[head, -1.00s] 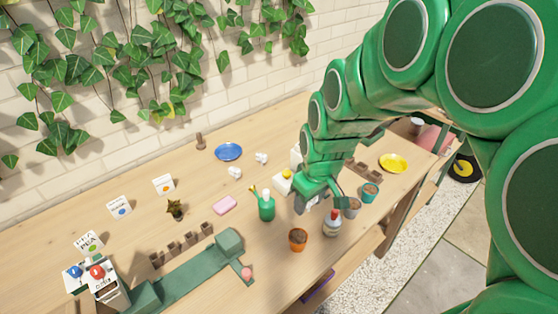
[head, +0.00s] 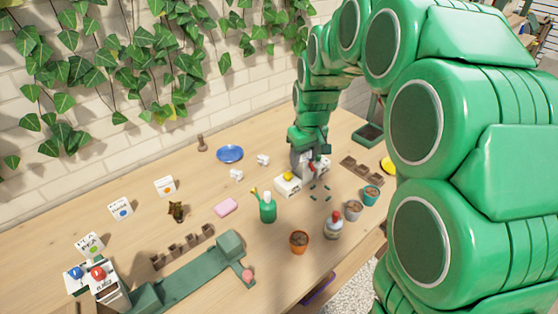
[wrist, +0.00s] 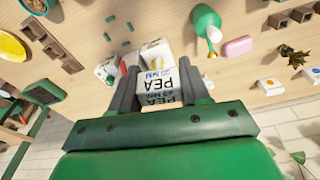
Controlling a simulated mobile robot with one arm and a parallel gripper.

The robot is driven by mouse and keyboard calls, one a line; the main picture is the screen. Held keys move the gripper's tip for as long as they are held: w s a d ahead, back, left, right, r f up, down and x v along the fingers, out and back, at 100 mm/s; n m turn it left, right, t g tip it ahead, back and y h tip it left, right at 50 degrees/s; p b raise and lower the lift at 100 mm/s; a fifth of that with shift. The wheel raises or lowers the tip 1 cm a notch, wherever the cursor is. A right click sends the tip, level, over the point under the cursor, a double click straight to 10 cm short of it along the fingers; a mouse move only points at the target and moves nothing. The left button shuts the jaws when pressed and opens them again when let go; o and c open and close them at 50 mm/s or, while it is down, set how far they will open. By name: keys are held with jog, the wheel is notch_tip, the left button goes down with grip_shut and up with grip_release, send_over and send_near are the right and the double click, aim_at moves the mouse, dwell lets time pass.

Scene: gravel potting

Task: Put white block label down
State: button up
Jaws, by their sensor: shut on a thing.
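A white block label marked "PEA 20 MM" (wrist: 160,88) is between my gripper's dark fingers in the wrist view. My gripper (wrist: 158,72) is shut on it. In the head view my gripper (head: 308,168) is low over the table's back right part, and it largely hides the held block. I cannot tell whether the block touches the table. A white block with a yellow top (head: 288,185) stands just left of the gripper. Another white block (wrist: 107,68) shows beside the left finger in the wrist view.
A green bottle (head: 267,208), small pots (head: 299,241) and a red-capped bottle (head: 333,226) stand in front. Several small green pieces (head: 319,187) lie nearby. White crumpled bits (head: 263,160) and a blue plate (head: 230,154) lie behind to the left. Bare table lies around the pink block (head: 224,207).

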jog(key=w+a+m, duration=0.1)
jog(key=w+a, duration=0.1)
jog(key=w, duration=0.6)
jog(key=w+a, duration=0.2)
jog(key=w, duration=0.6)
jog(key=m, duration=0.1)
send_over(278, 158)
jog(key=shift+s+d+f, duration=0.1)
jog(key=shift+s+f, duration=0.05)
jog(key=shift+f, duration=0.45)
jog(key=shift+s+d+f, duration=0.1)
jog(key=shift+s+f, duration=0.05)
jog(key=shift+f, duration=0.45)
jog(key=shift+f, duration=8.95)
jog(key=o, duration=1)
jog(key=shift+r, duration=0.1)
